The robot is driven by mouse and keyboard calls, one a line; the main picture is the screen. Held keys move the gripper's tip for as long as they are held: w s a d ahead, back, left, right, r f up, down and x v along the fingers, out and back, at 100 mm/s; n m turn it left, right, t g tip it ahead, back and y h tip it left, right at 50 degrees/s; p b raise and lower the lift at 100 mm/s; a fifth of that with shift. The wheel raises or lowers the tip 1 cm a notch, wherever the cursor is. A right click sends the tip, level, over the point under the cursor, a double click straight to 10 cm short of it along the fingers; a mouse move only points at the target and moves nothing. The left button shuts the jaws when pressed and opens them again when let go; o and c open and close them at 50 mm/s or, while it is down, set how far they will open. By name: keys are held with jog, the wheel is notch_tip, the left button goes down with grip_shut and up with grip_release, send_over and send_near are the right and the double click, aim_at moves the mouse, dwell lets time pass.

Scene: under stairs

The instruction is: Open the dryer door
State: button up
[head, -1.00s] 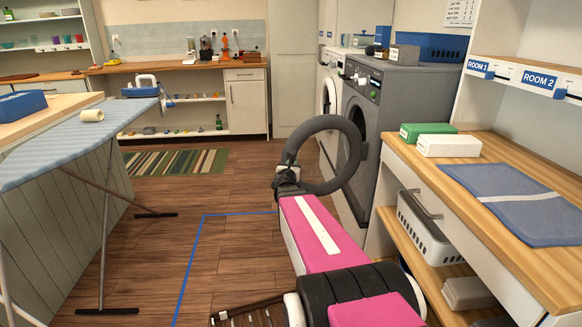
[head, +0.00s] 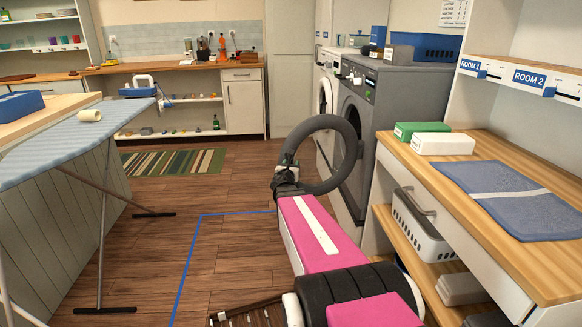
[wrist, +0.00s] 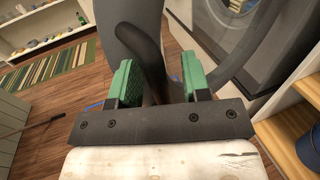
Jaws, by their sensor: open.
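A grey front-loading machine (head: 400,88) stands at the right, past the wooden worktop; a white one (head: 327,85) stands beyond it. No label tells me which is the dryer. The round door also shows at the upper right of the wrist view (wrist: 238,22). My gripper (wrist: 155,85) has green finger pads set apart, apart from the door. A dark curved piece shows between or behind them; I cannot tell whether they touch it.
A wooden worktop (head: 545,265) with drawers and a lower shelf lines the right side. An ironing board (head: 60,155) stands at the left. A striped rug (head: 175,162) lies ahead. The wooden floor between them is clear, with blue tape (head: 187,262) on it.

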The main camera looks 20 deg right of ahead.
jog(key=v, duration=1.1)
jog(key=shift+f, duration=0.1)
jog(key=s+f+m+g, duration=0.7)
jog(key=f+m+g, duration=0.3)
jog(key=m, duration=1)
jog(key=s+a+f+m+g+y, duration=0.2)
jog(key=s+a+f+m+y, duration=0.1)
jog(key=a+m+y, duration=0.1)
jog(key=s+a+f+m+g+y, duration=0.3)
jog(key=a+m+y, duration=0.2)
jog(key=a, duration=0.4)
jog(key=shift+s+f+m, duration=0.25)
jog(key=shift+f+m, duration=0.1)
jog(key=shift+m, duration=0.05)
